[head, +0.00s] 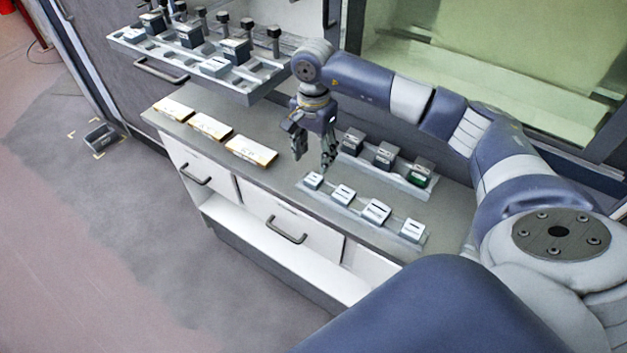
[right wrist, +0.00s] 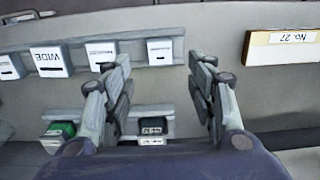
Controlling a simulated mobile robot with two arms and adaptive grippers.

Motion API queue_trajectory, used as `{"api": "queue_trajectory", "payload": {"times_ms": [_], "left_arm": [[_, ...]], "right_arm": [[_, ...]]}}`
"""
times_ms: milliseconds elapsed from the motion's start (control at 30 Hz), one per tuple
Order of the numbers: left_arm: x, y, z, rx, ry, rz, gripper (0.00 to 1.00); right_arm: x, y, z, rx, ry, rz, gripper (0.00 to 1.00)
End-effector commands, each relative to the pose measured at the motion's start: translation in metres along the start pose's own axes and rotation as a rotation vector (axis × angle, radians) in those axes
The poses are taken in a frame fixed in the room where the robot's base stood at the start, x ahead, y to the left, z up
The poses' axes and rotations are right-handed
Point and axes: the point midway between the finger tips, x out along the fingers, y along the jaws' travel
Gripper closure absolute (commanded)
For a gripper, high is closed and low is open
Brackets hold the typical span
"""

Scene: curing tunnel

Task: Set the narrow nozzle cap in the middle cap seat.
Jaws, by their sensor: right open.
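Several white caps with dark slots stand on the front rail (head: 360,221): a first (head: 313,180), a second (head: 343,194), a larger third (head: 376,210) and a fourth (head: 412,230). In the right wrist view the larger cap (right wrist: 50,60) reads WIDE; the small labels on the others are unreadable, so I cannot tell which is narrow. I cannot identify the middle cap seat for sure. My right gripper (head: 312,155) is open and empty, pointing down near the rails' left end. In the right wrist view its fingers (right wrist: 160,85) are spread. My left gripper is out of view.
The back rail (head: 400,183) holds dark blocks, one green (head: 419,178). A raised grey rack (head: 245,92) at upper left holds dark blocks and black knobs. Orange-white boxes (head: 250,152) lie left of my gripper. A dark block (head: 100,137) lies on the floor.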

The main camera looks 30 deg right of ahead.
Motion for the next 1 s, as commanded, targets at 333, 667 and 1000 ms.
{"api": "queue_trajectory", "payload": {"times_ms": [333,667,1000], "left_arm": [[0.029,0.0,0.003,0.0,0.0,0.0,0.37],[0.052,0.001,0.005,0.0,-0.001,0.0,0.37],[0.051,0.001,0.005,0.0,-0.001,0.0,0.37]], "right_arm": [[0.055,0.0,0.001,-0.001,-0.002,0.0,0.48],[0.082,-0.001,0.001,0.001,-0.002,-0.002,0.48],[0.082,-0.001,0.001,0.0,-0.002,-0.001,0.58]]}}
